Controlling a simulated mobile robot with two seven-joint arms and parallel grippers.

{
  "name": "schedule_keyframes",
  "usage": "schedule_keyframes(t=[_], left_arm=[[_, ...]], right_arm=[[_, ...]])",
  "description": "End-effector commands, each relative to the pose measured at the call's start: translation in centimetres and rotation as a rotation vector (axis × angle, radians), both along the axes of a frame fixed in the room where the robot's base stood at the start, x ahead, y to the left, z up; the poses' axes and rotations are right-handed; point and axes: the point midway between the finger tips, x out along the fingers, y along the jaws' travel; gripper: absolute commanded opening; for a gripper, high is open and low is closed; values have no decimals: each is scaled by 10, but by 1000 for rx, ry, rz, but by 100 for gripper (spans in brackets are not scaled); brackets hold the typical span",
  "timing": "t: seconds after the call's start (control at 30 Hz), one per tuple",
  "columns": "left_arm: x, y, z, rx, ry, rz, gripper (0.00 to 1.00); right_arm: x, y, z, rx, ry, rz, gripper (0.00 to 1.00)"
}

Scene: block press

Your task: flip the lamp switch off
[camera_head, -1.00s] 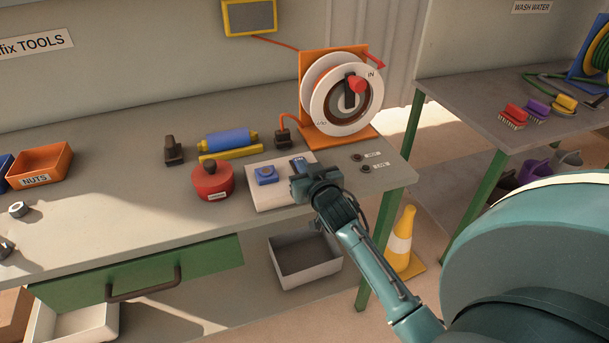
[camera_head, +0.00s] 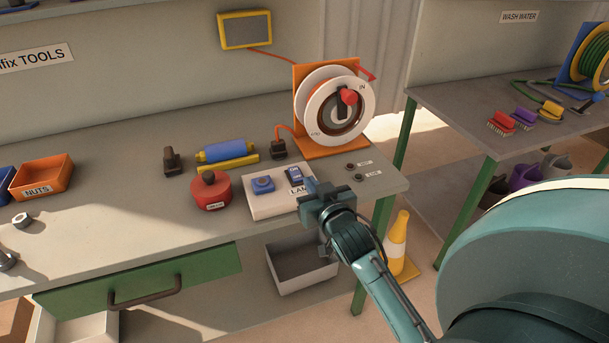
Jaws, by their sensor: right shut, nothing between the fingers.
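A pale switch box (camera_head: 270,205) sits near the right front of the workbench. My right gripper (camera_head: 311,186) is shut and empty, just right of the rocker switch and over the box's right edge. I cannot tell whether its tip touches the switch. My left gripper is not in view.
A red round pot (camera_head: 209,191) stands left of the box. Behind are a blue roller (camera_head: 222,150), a dark plug block (camera_head: 278,150) and a cable reel (camera_head: 335,107) on an orange stand.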

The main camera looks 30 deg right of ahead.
Motion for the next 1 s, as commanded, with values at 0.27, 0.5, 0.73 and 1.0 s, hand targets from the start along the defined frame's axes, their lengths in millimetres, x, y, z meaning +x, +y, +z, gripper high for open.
schedule_keyframes(t=[0.27, 0.5, 0.73, 1.0], left_arm=[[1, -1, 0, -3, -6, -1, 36], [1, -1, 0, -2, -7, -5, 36], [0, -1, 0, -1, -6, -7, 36], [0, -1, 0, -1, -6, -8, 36]], right_arm=[[-22, 5, 2, 0, 0, 0, 0], [-23, 5, 3, 0, 0, 0, 0], [-22, 5, 3, 0, 0, 0, 0], [-42, 39, -39, -5, 102, 93, 0]])
